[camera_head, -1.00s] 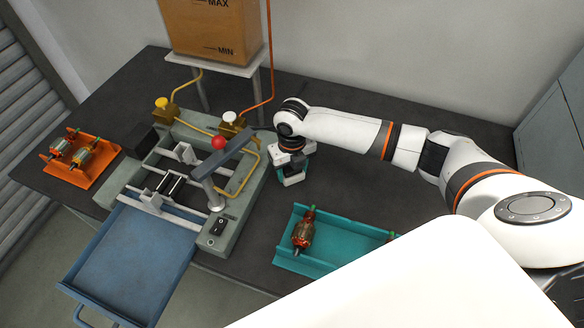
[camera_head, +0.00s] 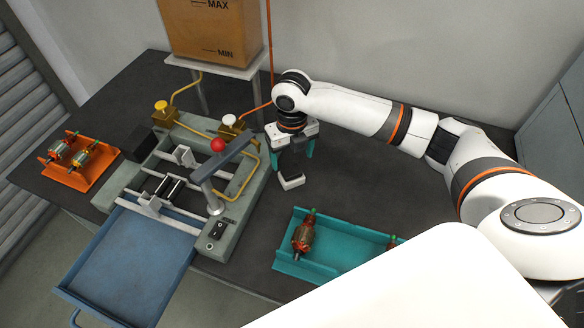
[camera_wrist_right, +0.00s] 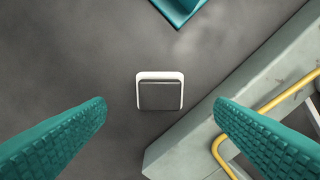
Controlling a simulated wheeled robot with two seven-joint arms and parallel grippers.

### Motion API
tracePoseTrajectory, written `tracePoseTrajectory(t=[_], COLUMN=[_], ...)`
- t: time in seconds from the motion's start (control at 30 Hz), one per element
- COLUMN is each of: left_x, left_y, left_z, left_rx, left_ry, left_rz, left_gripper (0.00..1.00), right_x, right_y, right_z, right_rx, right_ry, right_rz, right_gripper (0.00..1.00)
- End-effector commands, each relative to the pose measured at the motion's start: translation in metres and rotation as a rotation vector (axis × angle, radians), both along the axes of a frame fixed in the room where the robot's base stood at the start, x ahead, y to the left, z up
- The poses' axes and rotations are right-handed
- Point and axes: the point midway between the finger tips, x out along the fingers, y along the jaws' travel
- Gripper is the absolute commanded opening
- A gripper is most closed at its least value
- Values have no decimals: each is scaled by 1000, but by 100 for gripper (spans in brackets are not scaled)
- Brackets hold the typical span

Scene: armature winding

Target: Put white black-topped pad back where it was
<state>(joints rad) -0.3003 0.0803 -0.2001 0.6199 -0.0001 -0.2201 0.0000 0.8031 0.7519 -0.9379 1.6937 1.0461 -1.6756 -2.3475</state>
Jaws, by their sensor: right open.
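The white black-topped pad (camera_head: 291,182) lies flat on the dark table, just right of the grey winding machine. In the right wrist view the pad (camera_wrist_right: 160,94) sits between the two teal fingers, with clear space on both sides. My right gripper (camera_head: 289,161) is open and empty above the pad, its fingers pointing down. It also shows in the right wrist view (camera_wrist_right: 160,106), where its fingers do not touch the pad. My left gripper is out of view.
The grey machine (camera_head: 232,225) with a red-knobbed lever (camera_head: 218,145) and yellow tubes stands close to the left of the pad. A teal tray (camera_head: 335,232) with armatures lies in front right. An orange rack (camera_head: 72,178) is far left. The table behind the pad is clear.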

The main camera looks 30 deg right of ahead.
Motion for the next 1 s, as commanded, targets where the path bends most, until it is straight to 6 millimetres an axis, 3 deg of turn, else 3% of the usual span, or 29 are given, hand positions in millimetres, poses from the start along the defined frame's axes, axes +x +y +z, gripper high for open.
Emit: tracePoseTrajectory(t=[0.1, 0.3, 1.0], left_x=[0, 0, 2], left_y=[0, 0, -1], left_z=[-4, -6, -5], left_rx=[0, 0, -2], left_ry=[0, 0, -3], left_rz=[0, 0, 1], left_gripper=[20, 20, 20], right_x=[1, 0, 0], right_y=[0, 0, 0], right_z=[22, 43, 46], right_rx=[1, 1, 0], right_ry=[-4, 0, 1], right_rz=[2, 1, 0], right_gripper=[77, 77, 77])
